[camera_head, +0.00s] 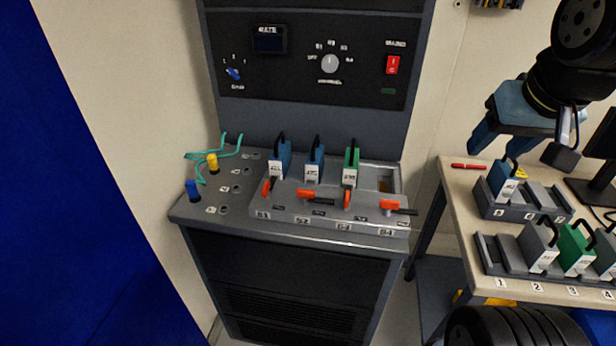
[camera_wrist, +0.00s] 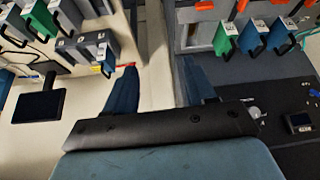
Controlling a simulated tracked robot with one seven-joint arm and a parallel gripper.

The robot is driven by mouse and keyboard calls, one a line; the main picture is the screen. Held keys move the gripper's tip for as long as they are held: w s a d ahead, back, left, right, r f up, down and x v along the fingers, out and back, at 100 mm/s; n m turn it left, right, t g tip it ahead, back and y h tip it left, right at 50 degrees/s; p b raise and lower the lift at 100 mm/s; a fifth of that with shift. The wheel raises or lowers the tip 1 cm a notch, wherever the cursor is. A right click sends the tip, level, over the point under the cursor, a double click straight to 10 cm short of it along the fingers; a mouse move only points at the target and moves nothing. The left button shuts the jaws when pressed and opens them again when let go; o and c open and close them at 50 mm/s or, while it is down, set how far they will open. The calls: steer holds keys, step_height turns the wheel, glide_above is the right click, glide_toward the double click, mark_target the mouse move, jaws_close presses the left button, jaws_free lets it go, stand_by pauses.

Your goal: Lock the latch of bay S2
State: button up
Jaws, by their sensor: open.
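The latch of bay S2 (camera_head: 306,194) has an orange body and a black lever lying crosswise, pointing right, in the head view. It sits in front of the blue module in S2 (camera_head: 314,168), above the S2 label. That module also shows in the wrist view (camera_wrist: 253,38). The S1 latch (camera_head: 267,188) and S3 latch (camera_head: 347,199) lie front to back; the S4 latch (camera_head: 390,204) lies crosswise like S2's. My gripper (camera_head: 503,150) is open and empty, over the right-hand table, well right of the latches. Its spread fingers show in the wrist view (camera_wrist: 160,64).
A blue module (camera_head: 279,160) fills S1 and a green one (camera_head: 351,166) S3; S4 is empty. Blue and yellow plugs with green cables lie left of the bays. The right-hand table (camera_head: 455,185) carries module racks (camera_head: 487,262) and a monitor. A panel with knobs rises behind the bays.

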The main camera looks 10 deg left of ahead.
steer(key=shift+o, duration=1.2)
steer(key=w+a+g, duration=0.1)
steer(key=w+a, duration=0.4)
steer(key=shift+w+a+g+y, duration=0.15)
steer(key=shift+a+g+y, duration=0.15)
steer(key=shift+a, duration=0.1)
steer(key=g, duration=0.4)
glide_toward(305, 191)
steer(key=shift+m, duration=0.3)
steer(key=f, duration=0.8)
steer(key=shift+w+a+f, duration=0.1)
steer(key=shift+a+f, duration=0.1)
steer(key=shift+f, duration=0.2)
steer(key=shift+c, duration=0.5)
steer(key=c, duration=1)
steer(key=shift+o, duration=0.2)
